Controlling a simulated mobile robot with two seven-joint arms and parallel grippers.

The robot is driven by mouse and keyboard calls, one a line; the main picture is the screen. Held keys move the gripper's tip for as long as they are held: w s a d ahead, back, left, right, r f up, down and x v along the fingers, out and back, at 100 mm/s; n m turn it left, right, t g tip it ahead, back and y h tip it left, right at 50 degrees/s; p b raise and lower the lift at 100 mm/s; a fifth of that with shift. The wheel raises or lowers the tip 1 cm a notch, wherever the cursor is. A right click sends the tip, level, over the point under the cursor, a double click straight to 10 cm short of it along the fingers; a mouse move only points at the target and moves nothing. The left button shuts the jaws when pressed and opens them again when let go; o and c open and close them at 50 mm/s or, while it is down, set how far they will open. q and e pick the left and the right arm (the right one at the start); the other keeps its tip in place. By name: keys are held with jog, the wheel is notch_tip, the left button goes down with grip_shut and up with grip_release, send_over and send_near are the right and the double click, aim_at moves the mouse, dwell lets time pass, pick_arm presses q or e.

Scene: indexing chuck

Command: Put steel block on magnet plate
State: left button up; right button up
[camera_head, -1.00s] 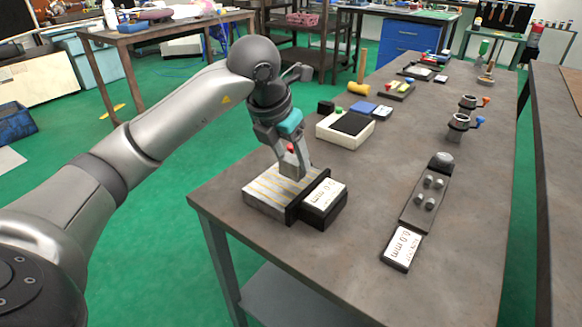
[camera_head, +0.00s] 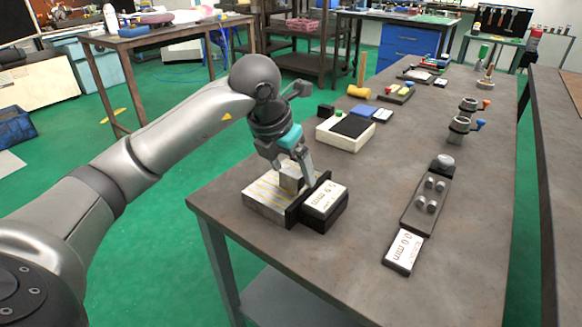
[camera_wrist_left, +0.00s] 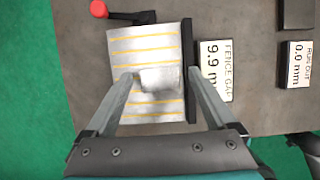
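The magnet plate (camera_head: 262,209) is a pale slab with yellow stripes at the near left of the bench; it also shows in the left wrist view (camera_wrist_left: 148,44). The small grey steel block (camera_head: 291,178) rests on its striped top, and the left wrist view shows it near the plate's middle (camera_wrist_left: 160,78), apart from the dark fence (camera_wrist_left: 188,60). My left gripper (camera_head: 296,172) is open, its fingers on either side of the block, with a small gap showing at each side in the wrist view (camera_wrist_left: 160,74). My right gripper is out of view.
A display (camera_head: 325,203) beside the fence reads 9.9 mm. A red-knobbed lever (camera_wrist_left: 99,9) is at the plate's far corner. A white tray (camera_head: 345,136), a post plate (camera_head: 424,205) and a second display (camera_head: 403,252) stand on the bench. The bench's near middle is clear.

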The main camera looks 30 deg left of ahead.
pick_arm(q)
jog(key=shift+r, duration=0.3)
jog(key=p+v, duration=0.4)
jog(key=v, duration=0.7)
jog(key=shift+r, duration=0.3)
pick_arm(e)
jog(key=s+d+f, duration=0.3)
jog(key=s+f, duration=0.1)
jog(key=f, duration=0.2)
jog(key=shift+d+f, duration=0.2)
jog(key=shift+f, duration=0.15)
